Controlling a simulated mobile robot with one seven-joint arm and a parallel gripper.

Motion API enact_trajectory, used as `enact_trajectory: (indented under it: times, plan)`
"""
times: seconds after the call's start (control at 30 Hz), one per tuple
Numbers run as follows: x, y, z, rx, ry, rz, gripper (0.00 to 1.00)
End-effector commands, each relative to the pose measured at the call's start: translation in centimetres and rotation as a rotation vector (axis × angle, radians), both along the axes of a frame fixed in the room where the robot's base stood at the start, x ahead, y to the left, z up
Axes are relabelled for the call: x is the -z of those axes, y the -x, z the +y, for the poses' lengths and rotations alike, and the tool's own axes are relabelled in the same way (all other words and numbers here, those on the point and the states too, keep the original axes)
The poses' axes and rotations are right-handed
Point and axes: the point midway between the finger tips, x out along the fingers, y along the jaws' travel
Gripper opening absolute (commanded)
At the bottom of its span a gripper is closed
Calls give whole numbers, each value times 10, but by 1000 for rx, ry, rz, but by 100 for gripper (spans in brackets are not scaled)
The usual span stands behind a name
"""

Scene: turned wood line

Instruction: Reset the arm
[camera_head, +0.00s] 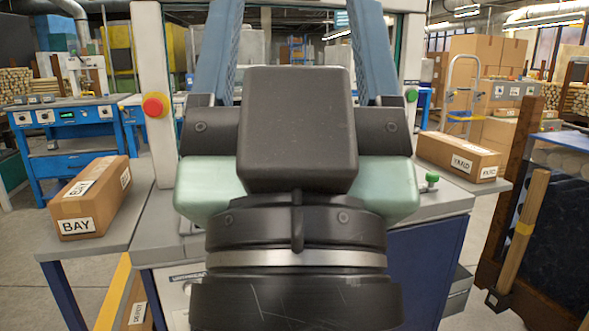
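My gripper (293,22) fills the middle of the view, close to the camera and pointing away from it. Its dark wrist and pale green body are in front. Its two blue fingers stand wide apart and run up to the top edge, where their tips are cut off. Only the distant background shows between the fingers, so it looks open and empty. My wrist and gripper hide most of the grey workstation (157,237) behind them.
A cardboard box marked BAY (93,197) sits on a left side shelf, and a YARD box (459,156) on a right one. Another labelled box (137,308) is low at left. A red button (155,105) is on the left post. Wooden posts (518,237) stand at right.

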Motion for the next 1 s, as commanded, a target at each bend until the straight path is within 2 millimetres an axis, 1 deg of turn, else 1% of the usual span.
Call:
enact_trajectory:
  times: [0.03, 0.27, 1.0]
  plan:
    - [-26, 1, 0, -4, -3, -3, 74]
    - [-90, -1, 0, 1, 1, 3, 74]
    - [-317, -2, 1, 1, 3, 5, 74]
